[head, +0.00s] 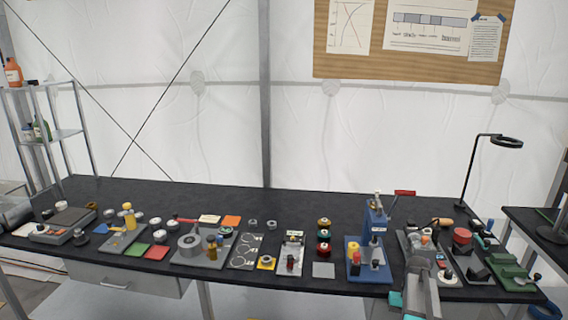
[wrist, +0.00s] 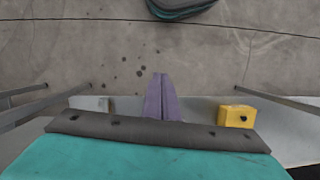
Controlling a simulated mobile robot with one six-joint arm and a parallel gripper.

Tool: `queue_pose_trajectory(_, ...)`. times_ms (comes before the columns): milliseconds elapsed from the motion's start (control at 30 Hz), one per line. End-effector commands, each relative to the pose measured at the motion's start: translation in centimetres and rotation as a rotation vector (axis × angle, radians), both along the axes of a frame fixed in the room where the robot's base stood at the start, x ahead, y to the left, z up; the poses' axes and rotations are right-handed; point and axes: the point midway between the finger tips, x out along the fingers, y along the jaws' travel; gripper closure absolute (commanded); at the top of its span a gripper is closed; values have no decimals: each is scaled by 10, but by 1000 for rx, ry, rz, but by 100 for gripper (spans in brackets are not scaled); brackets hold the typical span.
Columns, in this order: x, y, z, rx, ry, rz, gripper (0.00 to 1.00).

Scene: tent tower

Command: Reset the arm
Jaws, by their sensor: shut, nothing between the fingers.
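My gripper (wrist: 160,80) shows in the wrist view as two purple fingers pressed together, with nothing between them. It points over a grey, cracked floor (wrist: 70,50) with dark spots. In the head view my grey and teal arm rises at the lower right, in front of the bench. I cannot make out the fingers in that view.
A long black bench (head: 290,208) carries several small parts and trays. Near my arm stand a blue press (head: 375,235) with a red handle, a red round part (head: 462,236) and a green fixture (head: 508,268). A black lamp (head: 470,170) stands behind; a shelf (head: 50,140) stands left.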

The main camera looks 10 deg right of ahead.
Motion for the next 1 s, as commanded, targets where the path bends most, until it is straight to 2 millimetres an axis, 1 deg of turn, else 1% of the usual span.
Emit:
queue_pose_trajectory(33,-2,22,-18,12,19,29,100)
queue_pose_trajectory(100,-4,47,-37,24,40,62,100)
queue_pose_trajectory(267,-15,101,-79,46,85,136,100)
queue_pose_trajectory(400,-31,145,-114,61,126,198,100)
queue_pose_trajectory(467,-39,163,-128,66,142,223,100)
queue_pose_trajectory(600,-62,203,-158,76,181,281,100)
queue_pose_trajectory(700,-82,228,-179,80,207,320,100)
queue_pose_trajectory(867,-117,264,-208,82,247,378,100)
queue_pose_trajectory(1000,-151,290,-231,81,280,425,100)
